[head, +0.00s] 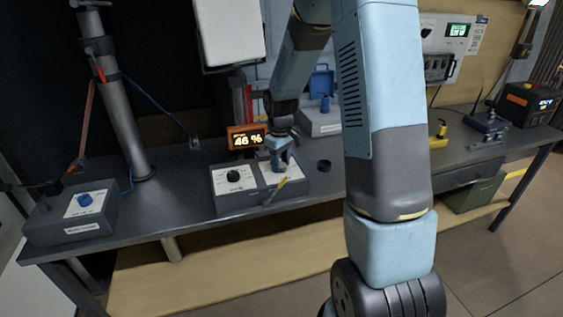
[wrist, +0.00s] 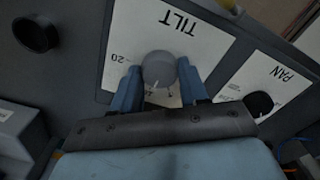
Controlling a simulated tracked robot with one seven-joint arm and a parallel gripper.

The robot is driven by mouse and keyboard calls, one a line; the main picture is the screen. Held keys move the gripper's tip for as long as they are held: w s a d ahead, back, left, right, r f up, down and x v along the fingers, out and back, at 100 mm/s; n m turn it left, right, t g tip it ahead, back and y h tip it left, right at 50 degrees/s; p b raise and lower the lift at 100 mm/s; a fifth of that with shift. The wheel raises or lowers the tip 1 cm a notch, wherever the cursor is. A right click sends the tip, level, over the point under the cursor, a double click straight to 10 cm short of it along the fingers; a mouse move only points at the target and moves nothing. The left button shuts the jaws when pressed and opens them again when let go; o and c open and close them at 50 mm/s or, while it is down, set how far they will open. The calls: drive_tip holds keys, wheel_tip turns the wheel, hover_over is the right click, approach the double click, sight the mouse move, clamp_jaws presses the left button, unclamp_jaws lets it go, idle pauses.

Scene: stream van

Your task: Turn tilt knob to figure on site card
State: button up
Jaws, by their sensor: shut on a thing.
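The grey tilt knob (wrist: 158,68) sits on a white plate (wrist: 185,45) marked TILT, which appears upside down in the wrist view. My gripper (wrist: 160,85) has its two blue fingers closed on either side of the knob. I cannot identify the site card with certainty.
The black pan knob (wrist: 259,104) is beside the tilt plate; it also shows in the head view (head: 233,176). A yellow stick-like thing (head: 277,190) is at the box front. A box with a blue knob (head: 84,199) stands left.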

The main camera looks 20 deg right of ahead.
drive_tip(key=shift+c, duration=1.4)
drive_tip(key=shift+d, duration=0.15)
drive_tip(key=shift+c, duration=0.3)
drive_tip(key=shift+m, duration=1.4)
drive_tip(key=m, duration=0.4)
drive_tip(key=shift+m, duration=0.3)
drive_tip(key=m, duration=0.4)
drive_tip(key=shift+m, duration=2.2)
